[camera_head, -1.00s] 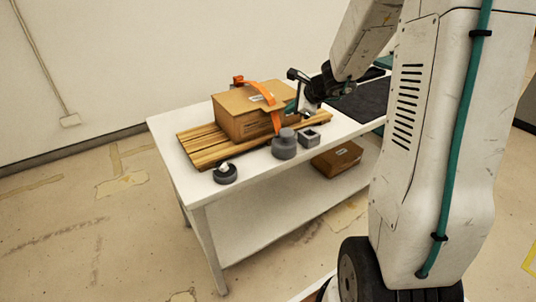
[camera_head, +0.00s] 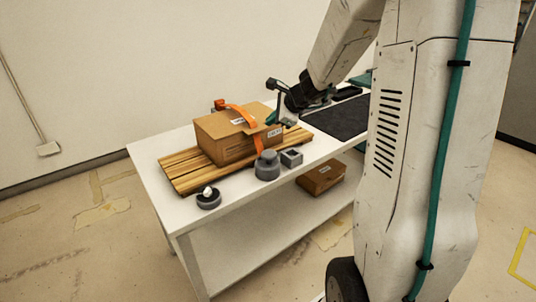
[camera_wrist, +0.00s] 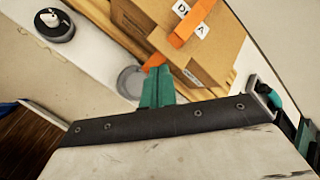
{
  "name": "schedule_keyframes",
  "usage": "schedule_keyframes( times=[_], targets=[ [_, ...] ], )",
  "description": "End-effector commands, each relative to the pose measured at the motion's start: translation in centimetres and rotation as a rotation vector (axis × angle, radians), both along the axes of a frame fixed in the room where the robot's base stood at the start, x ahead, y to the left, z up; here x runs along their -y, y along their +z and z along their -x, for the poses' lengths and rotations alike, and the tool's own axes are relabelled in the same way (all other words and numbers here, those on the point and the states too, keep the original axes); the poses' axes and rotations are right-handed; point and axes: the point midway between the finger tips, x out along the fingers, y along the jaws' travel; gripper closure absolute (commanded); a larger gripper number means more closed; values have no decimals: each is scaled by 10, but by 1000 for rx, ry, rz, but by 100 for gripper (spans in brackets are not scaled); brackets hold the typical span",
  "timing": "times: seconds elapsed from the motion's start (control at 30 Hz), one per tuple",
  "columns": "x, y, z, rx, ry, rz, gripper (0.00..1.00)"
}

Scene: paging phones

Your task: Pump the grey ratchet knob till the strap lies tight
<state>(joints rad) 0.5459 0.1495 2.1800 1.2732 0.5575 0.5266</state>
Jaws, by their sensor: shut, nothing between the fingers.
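A cardboard box (camera_head: 230,147) sits on a slatted wooden pallet (camera_head: 183,180). An orange strap (camera_head: 240,112) runs over the box, arching above its top, and down the front side. A grey round stepped knob (camera_head: 267,167) stands at the front edge of the table, by the strap's lower end. In the wrist view the knob (camera_wrist: 129,84) is partly hidden behind my fingers. My gripper (camera_head: 271,118) has teal fingers, shut and empty, beside the right end of the box. In the wrist view its fingertips (camera_wrist: 158,72) overlap the knob's edge and the strap's end; contact cannot be told.
A grey square block with a hollow (camera_head: 291,158) stands right of the knob. A black round piece with a white top (camera_head: 208,199) is at the front left. A dark mat (camera_head: 338,119) covers the right of the table. Another carton (camera_head: 320,178) lies on the lower shelf.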

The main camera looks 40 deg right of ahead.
Motion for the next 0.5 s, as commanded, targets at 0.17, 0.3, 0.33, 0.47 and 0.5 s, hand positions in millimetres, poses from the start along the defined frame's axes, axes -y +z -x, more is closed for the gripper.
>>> schedule_keyframes(
  times=[0.17, 0.3, 0.33, 0.47, 0.5],
  targets=[
    [0, -12, 0, -2, 0, -4, 100],
    [0, -31, 1, -4, -1, -3, 100],
    [0, -36, 1, -4, -1, -3, 100],
    [0, -55, 1, -4, -1, -3, 100],
    [0, -60, 1, -5, -2, -3, 100]
  ],
)
